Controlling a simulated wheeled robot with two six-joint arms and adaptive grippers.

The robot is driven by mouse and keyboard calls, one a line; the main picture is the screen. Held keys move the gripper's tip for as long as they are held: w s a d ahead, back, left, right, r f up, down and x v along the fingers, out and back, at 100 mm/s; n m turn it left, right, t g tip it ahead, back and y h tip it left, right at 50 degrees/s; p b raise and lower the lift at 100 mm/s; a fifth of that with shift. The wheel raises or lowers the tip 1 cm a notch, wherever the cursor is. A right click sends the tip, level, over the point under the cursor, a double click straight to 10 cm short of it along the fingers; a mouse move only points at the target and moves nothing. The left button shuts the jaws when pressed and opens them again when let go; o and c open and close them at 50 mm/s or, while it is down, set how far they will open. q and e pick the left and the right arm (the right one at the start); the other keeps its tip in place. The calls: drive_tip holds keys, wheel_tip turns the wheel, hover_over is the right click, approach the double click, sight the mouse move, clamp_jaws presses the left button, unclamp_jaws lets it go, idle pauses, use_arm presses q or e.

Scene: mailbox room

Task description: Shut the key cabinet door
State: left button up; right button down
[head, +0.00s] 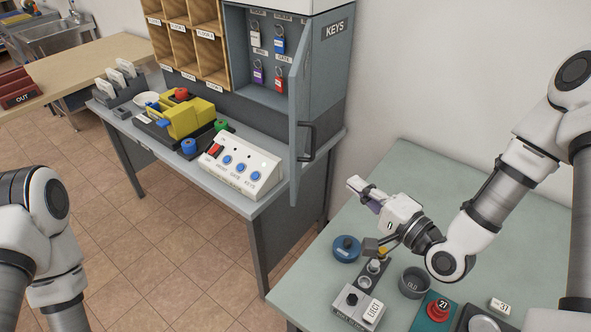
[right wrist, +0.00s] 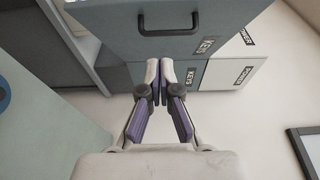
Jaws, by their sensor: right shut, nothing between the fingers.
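The grey key cabinet (head: 350,62) stands on the back of the desk, with several tagged keys hanging inside. Its door (head: 299,115) is open, swung out towards me and seen nearly edge-on. The door's dark handle (head: 308,142) is on its right-hand face. My right gripper (head: 356,186) is shut and empty, to the right of and lower than the handle, apart from the door. In the right wrist view the closed fingertips (right wrist: 160,72) show below a grey panel with a handle (right wrist: 140,24) and a KEYS label. My left gripper is out of view.
A white button box (head: 240,168) and yellow blocks (head: 190,117) sit on the desk left of the door. Wooden pigeonholes (head: 190,40) adjoin the cabinet. Below my right gripper, a green table (head: 335,240) holds a blue round item (head: 346,248), a grey cup (head: 415,282) and button boxes.

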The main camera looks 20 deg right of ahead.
approach(297, 151)
drive_tip(key=w+d, duration=0.1)
drive_tip(key=w, duration=0.3)
drive_tip(key=a, duration=0.1)
drive_tip(key=a+p, duration=0.1)
drive_tip(key=w+a, duration=0.1)
drive_tip(key=shift+a+r+p, duration=0.1)
drive_tip(key=shift+r+p, duration=0.15)
drive_tip(key=shift+p, duration=0.15)
drive_tip(key=shift+w+a+f, duration=0.1)
drive_tip(key=shift+w+a, duration=0.05)
drive_tip(key=shift+a, duration=0.2)
drive_tip(key=shift+d, duration=0.1)
drive_tip(key=shift+d, duration=0.1)
